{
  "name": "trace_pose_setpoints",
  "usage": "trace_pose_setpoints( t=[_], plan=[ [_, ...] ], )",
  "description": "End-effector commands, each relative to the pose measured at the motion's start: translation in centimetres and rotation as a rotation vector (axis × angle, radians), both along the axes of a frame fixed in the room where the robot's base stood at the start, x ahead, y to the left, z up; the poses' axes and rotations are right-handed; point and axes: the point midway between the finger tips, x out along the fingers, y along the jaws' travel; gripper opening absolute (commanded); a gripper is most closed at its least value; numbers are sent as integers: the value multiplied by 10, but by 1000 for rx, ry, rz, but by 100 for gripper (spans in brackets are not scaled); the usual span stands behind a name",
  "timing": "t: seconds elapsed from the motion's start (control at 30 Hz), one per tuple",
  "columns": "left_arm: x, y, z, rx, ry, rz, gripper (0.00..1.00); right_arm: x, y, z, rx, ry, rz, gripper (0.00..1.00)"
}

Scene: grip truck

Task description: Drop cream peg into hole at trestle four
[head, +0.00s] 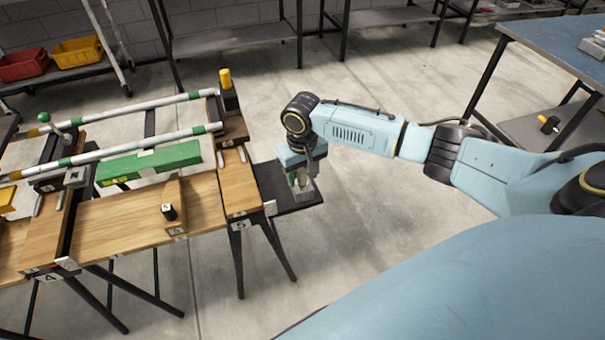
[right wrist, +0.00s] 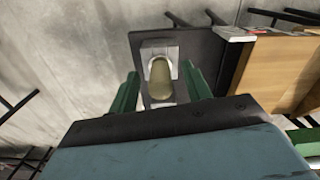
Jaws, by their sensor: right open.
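The cream peg (head: 300,182) stands in a grey metal holder (head: 303,195) on a dark shelf (head: 286,190) at the right end of the bench. In the right wrist view, the peg (right wrist: 160,80) is rounded and olive-cream, with the holder (right wrist: 146,50) around it. My right gripper (right wrist: 160,88) is open, with its green fingers on either side of the peg and gaps showing. Trestle four bears a 4 label (head: 49,277); a grey block (head: 76,177) sits on top. I cannot make out a hole there. My left gripper is not in view.
Striped rails (head: 150,142) and a green beam (head: 150,163) lie along the bench. A yellow peg (head: 225,78) stands in a dark block at the back. A wooden wedge with a black knob (head: 169,212) sits in front. Open floor lies right of the shelf.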

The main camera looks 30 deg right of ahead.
Motion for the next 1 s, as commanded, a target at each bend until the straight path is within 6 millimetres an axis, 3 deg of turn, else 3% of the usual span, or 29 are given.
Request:
trace_pose_setpoints(
  t=[0.4, 0.77, 0.8, 0.97, 1.0],
  plan=[
    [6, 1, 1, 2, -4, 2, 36, 0, 0, -2, 0, 0, 0, 49],
    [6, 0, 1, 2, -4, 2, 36, 0, 0, -2, 0, 0, 1, 3],
    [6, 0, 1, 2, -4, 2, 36, 0, 0, -2, 0, 0, 1, 22],
    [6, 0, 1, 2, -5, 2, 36, 0, 0, -2, -1, 0, 1, 1],
    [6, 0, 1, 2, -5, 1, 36, 0, 0, -2, -1, 0, 1, 1]
  ],
)
